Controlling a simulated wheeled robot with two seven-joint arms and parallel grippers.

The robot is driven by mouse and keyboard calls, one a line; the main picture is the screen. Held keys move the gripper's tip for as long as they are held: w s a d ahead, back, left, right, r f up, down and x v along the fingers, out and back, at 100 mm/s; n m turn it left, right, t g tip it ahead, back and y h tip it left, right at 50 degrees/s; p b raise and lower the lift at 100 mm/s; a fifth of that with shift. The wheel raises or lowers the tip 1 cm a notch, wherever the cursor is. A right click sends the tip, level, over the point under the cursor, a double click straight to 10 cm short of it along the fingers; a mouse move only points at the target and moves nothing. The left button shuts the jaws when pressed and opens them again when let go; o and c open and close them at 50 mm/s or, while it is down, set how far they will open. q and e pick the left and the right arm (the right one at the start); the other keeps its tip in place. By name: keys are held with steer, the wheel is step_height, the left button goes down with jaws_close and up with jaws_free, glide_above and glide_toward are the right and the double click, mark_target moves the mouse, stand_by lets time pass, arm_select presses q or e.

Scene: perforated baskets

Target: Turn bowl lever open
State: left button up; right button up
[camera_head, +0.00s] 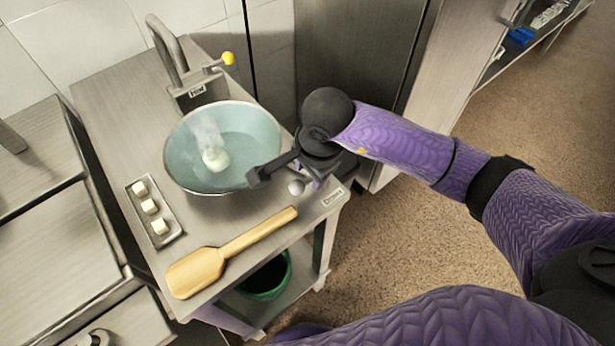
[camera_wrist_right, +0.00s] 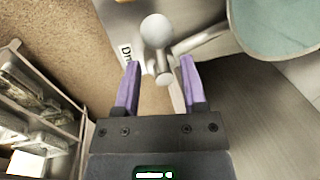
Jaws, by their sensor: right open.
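The bowl (camera_head: 185,170) is a wide, teal-lined basin set in the metal counter, with a pale, steaming lump inside. Its lever ends in a white ball knob (camera_head: 296,187) at the bowl's right side, near a small label. In the right wrist view the knob (camera_wrist_right: 156,31) and its short stem show ahead of my right gripper (camera_wrist_right: 158,75), in line with the gap between the fingers. My right gripper is open and holds nothing. Contact between fingers and lever cannot be told. A corner of the bowl (camera_wrist_right: 275,25) shows at the upper right there. My left gripper is out of view.
A faucet (camera_head: 170,60) with a yellow-knobbed handle (camera_head: 228,58) stands behind the bowl. A small tray (camera_head: 170,232) with white cubes and a wooden paddle (camera_head: 205,268) lie on the counter. A green bin (camera_head: 270,283) sits below. Open floor lies to the right.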

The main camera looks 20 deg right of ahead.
mark_target(307, 180)
steer(key=shift+w+a+f, duration=0.1)
steer(key=shift+w+f, duration=0.1)
steer(key=shift+f, duration=0.95)
jaws_close()
stand_by(0.5)
